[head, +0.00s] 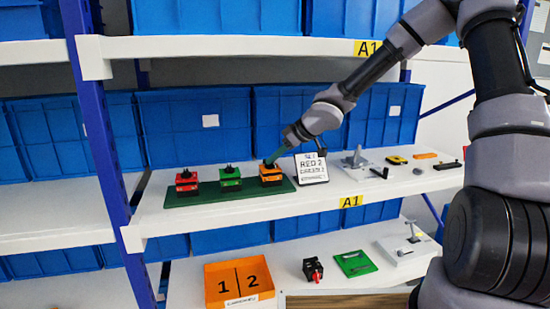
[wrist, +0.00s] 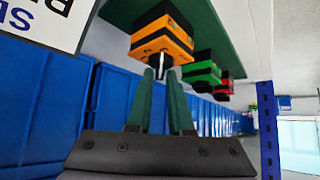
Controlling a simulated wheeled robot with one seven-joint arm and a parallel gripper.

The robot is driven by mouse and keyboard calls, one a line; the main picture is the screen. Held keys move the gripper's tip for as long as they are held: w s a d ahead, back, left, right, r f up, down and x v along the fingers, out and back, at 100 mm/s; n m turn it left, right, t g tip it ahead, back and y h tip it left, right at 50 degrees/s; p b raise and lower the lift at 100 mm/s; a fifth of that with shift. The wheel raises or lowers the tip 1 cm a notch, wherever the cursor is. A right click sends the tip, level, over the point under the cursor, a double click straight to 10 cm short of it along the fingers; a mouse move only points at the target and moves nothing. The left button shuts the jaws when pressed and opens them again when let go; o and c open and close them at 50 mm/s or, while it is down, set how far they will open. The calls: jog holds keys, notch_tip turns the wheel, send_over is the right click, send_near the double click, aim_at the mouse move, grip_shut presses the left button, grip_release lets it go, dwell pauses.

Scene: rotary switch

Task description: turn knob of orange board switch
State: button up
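The orange board switch (head: 270,173) is an orange and black box at the right end of a green board (head: 226,189) on the middle shelf. In the wrist view, which is upside down, the orange switch (wrist: 163,38) hangs at the top centre with its knob (wrist: 160,59) facing my fingers. My gripper (wrist: 161,72) has two green fingers with a narrow gap, their tips on either side of the knob. I cannot tell whether they touch it. In the head view my gripper (head: 272,161) reaches down from the right, and its tips partly hide the knob.
Green (head: 230,178) and red (head: 187,182) switches stand left on the same board. A white sign (head: 311,168) stands close right of the orange switch. Blue bins (head: 195,120) line the back. The upper shelf (head: 230,46) is above.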

grip_shut()
jog(key=shift+w+d+n+g+y, duration=0.1)
jog(key=shift+w+n+g+y, duration=0.1)
jog(key=shift+n+g, duration=0.3)
jog(key=shift+w+n+g+y, duration=0.1)
jog(key=shift+n+g+y, duration=0.1)
jog(key=shift+n+g, duration=0.3)
jog(key=shift+w+n+g, duration=0.15)
jog(key=shift+n+g, duration=0.45)
jog(key=shift+n, duration=0.35)
jog(key=shift+w+n+g, duration=0.1)
jog(key=shift+n+g, duration=0.5)
jog(key=shift+n, duration=0.35)
jog(key=n+g, duration=0.3)
jog(key=shift+w+n, duration=0.3)
jog(key=n, duration=0.1)
jog(key=n+g+h, duration=0.1)
jog(key=n+g, duration=0.1)
jog(key=shift+w+a+n, duration=0.25)
jog(key=shift+n, duration=0.05)
jog(key=n+g+h, duration=0.2)
jog(key=n, duration=0.1)
jog(key=n+h, duration=0.1)
jog(key=shift+w+a+n+g, duration=0.2)
jog(key=shift+a+n+g, duration=0.1)
jog(key=shift+g, duration=0.1)
jog(key=shift+w+a+n+g+h, duration=0.15)
jog(key=shift+n+g+h, duration=0.35)
jog(key=shift+n+h, duration=1.4)
jog(key=shift+n, duration=0.5)
